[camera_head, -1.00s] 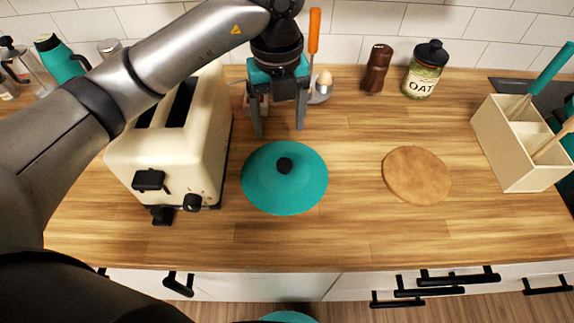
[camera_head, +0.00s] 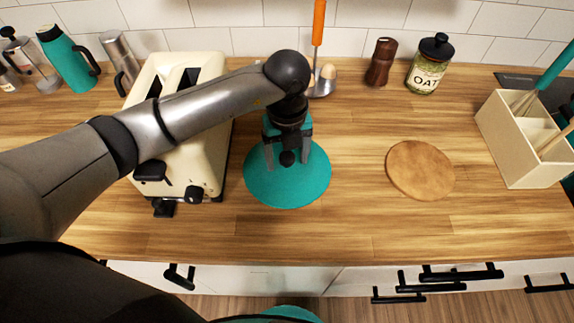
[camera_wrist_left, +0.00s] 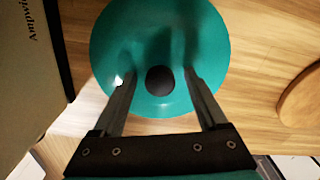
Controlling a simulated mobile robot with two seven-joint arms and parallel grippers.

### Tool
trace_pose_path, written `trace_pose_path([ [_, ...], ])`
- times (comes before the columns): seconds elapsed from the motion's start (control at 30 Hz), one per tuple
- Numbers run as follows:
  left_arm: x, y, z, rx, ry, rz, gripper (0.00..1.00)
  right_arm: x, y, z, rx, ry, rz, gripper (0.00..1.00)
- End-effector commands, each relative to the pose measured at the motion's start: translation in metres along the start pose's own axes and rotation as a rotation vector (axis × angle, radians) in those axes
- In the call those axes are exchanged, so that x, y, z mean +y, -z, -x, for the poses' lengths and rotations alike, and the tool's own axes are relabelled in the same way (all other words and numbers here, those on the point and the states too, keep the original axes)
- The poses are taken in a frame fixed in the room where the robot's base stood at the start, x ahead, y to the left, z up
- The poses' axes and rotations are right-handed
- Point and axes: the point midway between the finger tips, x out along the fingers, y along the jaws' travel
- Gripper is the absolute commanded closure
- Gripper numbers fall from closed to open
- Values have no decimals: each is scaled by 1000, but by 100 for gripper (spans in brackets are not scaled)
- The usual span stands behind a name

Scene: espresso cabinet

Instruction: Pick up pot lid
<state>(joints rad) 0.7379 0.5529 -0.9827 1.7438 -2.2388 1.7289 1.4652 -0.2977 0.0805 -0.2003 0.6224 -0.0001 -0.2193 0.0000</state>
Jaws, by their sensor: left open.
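The teal pot lid (camera_head: 287,190) lies on the wooden counter, right of the toaster, with a round black knob (camera_head: 287,158) at its centre. My left gripper (camera_head: 288,160) is over the lid, its two fingers apart on either side of the knob. In the left wrist view the lid (camera_wrist_left: 205,50) lies under the fingers, and the knob (camera_wrist_left: 160,80) shows between the fingertips of the open gripper (camera_wrist_left: 160,82). I cannot tell whether the fingers touch the lid. My right gripper is not in view.
A cream toaster (camera_head: 205,140) stands close left of the lid. A round wooden board (camera_head: 420,170) lies to the right, with bare counter between. An oat jar (camera_head: 429,66), a brown mill (camera_head: 381,62) and a beige utensil box (camera_head: 507,135) stand farther off.

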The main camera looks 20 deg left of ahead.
Motion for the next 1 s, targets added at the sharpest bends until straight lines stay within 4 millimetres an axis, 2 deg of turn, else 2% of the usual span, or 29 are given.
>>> trace_pose_path([
  [0.17,0,0,0,0,0,0,24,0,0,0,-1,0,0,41],
  [0.83,0,0,1,-1,0,0,99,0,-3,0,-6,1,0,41],
  [1.0,0,0,1,-1,0,1,100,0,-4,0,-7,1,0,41],
])
